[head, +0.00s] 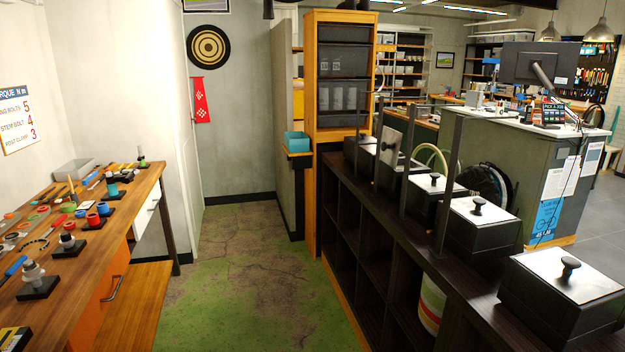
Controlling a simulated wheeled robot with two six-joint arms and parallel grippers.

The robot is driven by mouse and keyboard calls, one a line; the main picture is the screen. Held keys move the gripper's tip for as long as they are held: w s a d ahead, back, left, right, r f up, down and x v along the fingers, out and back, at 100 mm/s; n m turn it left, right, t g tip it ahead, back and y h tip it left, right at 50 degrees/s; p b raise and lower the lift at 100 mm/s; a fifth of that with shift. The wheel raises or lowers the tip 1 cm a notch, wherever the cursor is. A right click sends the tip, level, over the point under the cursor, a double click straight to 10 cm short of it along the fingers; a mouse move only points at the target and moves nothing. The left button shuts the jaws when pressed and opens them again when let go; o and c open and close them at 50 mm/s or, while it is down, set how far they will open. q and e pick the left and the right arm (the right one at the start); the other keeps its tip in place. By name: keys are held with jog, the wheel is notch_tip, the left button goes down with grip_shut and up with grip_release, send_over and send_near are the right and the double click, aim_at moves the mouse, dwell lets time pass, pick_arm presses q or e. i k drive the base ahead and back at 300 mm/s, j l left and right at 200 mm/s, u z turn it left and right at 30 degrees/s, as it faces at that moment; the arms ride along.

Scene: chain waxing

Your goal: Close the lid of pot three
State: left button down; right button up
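Several dark box-shaped pots with pale lids and black knobs stand in a row on the dark shelf unit at the right. The nearest pot (545,312) has its lid (567,278) lying flat and shut. The pot behind it (478,235) and the one farther back (425,207) also have flat lids. Farther along, one lid (389,147) stands tilted up, its knob facing me, above a pot (391,182) partly hidden by a post. I see no number on any pot, so I cannot tell which is pot three. Neither gripper is in view.
Thin dark posts (447,210) rise between the pots. The dark shelf unit (350,240) runs along the right. A wooden workbench (85,260) with tools stands at the left. The green, cracked floor (250,285) between them is clear.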

aim_at(392, 139)
jog(key=i+z, duration=0.35)
jog(key=i, duration=0.15)
jog(key=i+j+z, duration=0.2)
jog(key=i+z, duration=0.15)
jog(key=i+j+z, duration=0.1)
jog(key=i+z, duration=0.2)
jog(key=z, duration=0.15)
jog(key=i+j+z, duration=0.25)
jog(key=z, duration=0.15)
jog(key=i, duration=0.05)
